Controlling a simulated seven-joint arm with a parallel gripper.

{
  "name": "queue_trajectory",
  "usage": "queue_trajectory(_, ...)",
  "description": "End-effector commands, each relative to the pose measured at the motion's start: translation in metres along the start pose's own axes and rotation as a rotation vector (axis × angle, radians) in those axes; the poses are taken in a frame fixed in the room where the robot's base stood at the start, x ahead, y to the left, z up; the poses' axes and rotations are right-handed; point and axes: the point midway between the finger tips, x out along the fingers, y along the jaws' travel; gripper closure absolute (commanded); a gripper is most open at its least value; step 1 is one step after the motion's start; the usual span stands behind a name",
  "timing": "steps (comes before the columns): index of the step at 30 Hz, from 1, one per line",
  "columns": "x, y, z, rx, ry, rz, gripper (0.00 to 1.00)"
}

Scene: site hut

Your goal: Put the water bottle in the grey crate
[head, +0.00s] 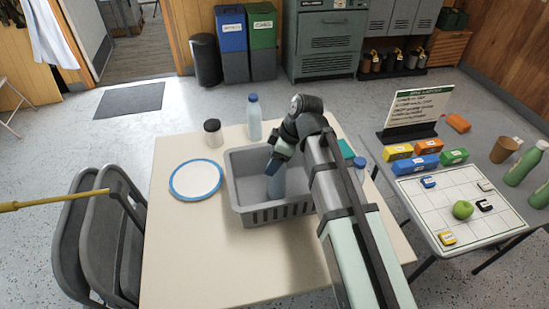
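The grey crate (270,212) stands on the near table. My gripper (272,166) reaches down into it from the right. A pale blue bottle (277,185) stands in the crate directly below my gripper, its top hidden by the gripper. Whether the fingers are closed on it is too small to tell. A similar clear bottle with a blue cap (254,119) stands upright on the table behind the crate. Another blue-capped bottle (360,170) shows partly behind my arm, right of the crate.
A blue-rimmed white plate (196,180) and a black-lidded jar (213,134) are left of and behind the crate. The table's front left (190,260) is clear.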

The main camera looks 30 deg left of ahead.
Motion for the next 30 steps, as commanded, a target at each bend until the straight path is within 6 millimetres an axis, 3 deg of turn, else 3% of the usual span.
queue_trajectory(4,0.000,0.000,0.000,0.000,0.000,0.000,0.18)
queue_trajectory(16,-0.008,0.001,-0.001,0.000,0.000,0.001,0.18)
queue_trajectory(30,-0.079,0.001,-0.001,0.000,0.000,0.002,0.18)
